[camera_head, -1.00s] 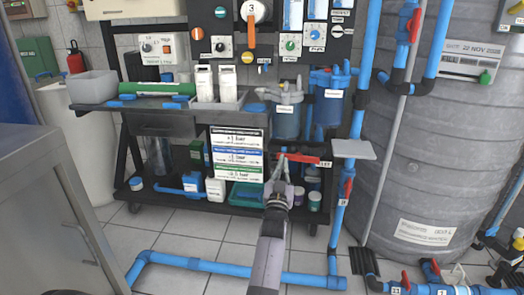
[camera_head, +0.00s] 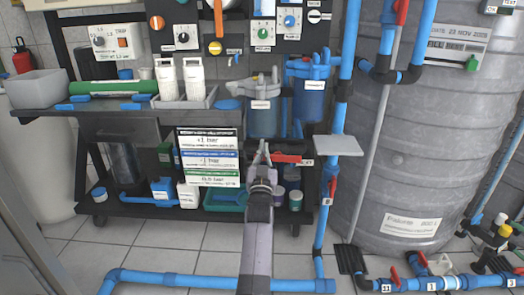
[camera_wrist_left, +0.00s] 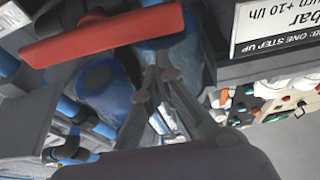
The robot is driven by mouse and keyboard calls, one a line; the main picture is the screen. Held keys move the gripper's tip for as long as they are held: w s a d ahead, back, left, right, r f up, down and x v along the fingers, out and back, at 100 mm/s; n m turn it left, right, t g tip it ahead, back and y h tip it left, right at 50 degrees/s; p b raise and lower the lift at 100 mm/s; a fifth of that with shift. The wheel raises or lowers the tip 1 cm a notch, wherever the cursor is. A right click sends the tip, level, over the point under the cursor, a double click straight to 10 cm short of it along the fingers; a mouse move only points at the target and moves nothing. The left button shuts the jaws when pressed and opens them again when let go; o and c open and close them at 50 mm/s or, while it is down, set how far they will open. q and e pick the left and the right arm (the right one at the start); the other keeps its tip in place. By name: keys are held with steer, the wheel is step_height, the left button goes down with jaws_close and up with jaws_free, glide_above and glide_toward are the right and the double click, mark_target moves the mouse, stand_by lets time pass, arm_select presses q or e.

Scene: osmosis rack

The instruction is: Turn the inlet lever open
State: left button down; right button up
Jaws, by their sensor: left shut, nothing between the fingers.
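A red lever (camera_head: 285,158) lies roughly horizontal below the blue filter housings, with a small white label at its right end. In the left wrist view a large red lever (camera_wrist_left: 105,35) crosses the upper left. My left gripper (camera_head: 263,149) is just left of the red lever in the head view, its fingers together and empty. In the left wrist view its fingertips (camera_wrist_left: 157,82) show below and right of the lever, with a visible gap. I cannot tell whether this lever is the inlet one. My right gripper is not in view.
A rack holds white bottles (camera_head: 195,80), a grey bin (camera_head: 38,88) and a label panel (camera_head: 208,157). Blue pipes with other red levers (camera_head: 333,187) stand to the right, before a large grey tank (camera_head: 420,150). A grey plate (camera_head: 338,146) juts out beside the lever.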

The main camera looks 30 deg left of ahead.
arm_select(q)
steer(key=shift+f, duration=0.55)
steer(key=shift+s+a+f, duration=0.1)
steer(key=shift+a+f, duration=0.05)
steer(key=shift+f, duration=0.5)
